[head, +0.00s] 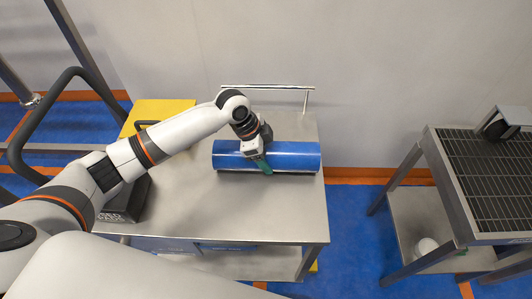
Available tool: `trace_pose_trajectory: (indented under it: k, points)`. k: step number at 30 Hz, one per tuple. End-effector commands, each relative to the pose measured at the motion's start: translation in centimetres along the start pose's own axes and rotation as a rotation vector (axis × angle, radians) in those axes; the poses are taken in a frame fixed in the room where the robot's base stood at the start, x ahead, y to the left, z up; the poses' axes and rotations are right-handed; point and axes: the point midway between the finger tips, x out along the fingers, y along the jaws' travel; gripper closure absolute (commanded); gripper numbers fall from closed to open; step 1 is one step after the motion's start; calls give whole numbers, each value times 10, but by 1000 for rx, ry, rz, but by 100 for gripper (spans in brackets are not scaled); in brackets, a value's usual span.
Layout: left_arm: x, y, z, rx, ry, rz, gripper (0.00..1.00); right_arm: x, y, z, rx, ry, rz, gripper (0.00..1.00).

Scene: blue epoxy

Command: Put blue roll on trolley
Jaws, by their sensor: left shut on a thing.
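The blue roll (295,155) lies lengthwise, left to right, at the right part of the steel trolley top (225,205). A dark shadow runs along its front edge; I cannot tell whether it rests on the top or is just above it. My left gripper (262,162) comes in from the left and is shut on the roll near its middle. A green part of the gripper lies across the roll's front side. My right gripper is not in view.
The trolley has a rail (268,87) at the back. A dark box (125,200) and a yellow item (160,110) are on its left side. A steel table with a black grid (485,165) stands to the right, with blue floor (350,225) between.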

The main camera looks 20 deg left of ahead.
Motion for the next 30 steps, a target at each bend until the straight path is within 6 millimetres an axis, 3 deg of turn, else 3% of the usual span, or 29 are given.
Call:
trace_pose_trajectory:
  k: [6, 7, 11, 22, 30]
  points:
    - [0, 0, 0, 0, -1, 1, 65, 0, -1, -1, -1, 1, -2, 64]
    - [2, 0, -1, -1, 1, -1, 26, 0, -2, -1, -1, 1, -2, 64]
    - [2, 0, -1, -1, 1, 0, 6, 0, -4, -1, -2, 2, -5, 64]
    - [-5, 0, 0, -1, 0, 1, 6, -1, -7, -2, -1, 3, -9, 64]
    - [-56, 2, 0, 0, 0, 4, 6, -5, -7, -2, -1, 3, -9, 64]
